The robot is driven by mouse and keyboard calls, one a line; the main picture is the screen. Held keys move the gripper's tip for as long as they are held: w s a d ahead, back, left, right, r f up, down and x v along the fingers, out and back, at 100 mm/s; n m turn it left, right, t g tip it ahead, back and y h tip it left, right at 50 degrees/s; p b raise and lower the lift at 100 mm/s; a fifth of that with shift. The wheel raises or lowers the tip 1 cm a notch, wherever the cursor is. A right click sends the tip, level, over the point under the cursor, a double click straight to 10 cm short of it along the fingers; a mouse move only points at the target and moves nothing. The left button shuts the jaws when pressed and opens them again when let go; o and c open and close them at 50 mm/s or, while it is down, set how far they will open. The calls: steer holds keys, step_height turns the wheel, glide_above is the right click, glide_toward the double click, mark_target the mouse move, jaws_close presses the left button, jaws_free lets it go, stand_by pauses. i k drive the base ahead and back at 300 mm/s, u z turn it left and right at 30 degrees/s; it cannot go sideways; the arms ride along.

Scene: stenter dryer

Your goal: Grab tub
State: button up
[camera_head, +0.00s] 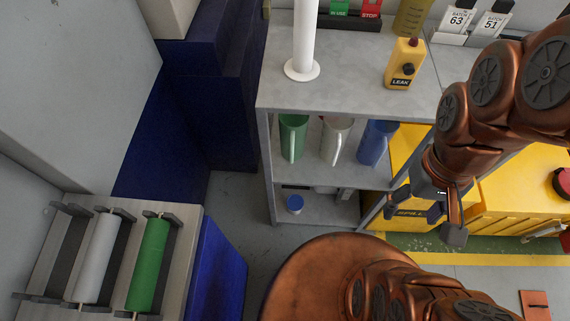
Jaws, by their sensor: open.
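A small tub (295,203) with a blue top stands on the bottom shelf of the grey rack, near its left post. It is small in view, so its details are hard to make out. My gripper (426,228) is open and empty, pointing down in front of the yellow spill bin (478,212). It is to the right of the tub and well apart from it, with the rack's right post between them in the picture.
A yellow leak device (404,65) stands on top. A roller stand (185,225) is at the left. Grey floor shows before the rack.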

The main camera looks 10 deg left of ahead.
mark_target(294, 202)
steer(key=u, duration=2.5)
steer(key=k, duration=0.9)
steer(key=u, duration=0.05)
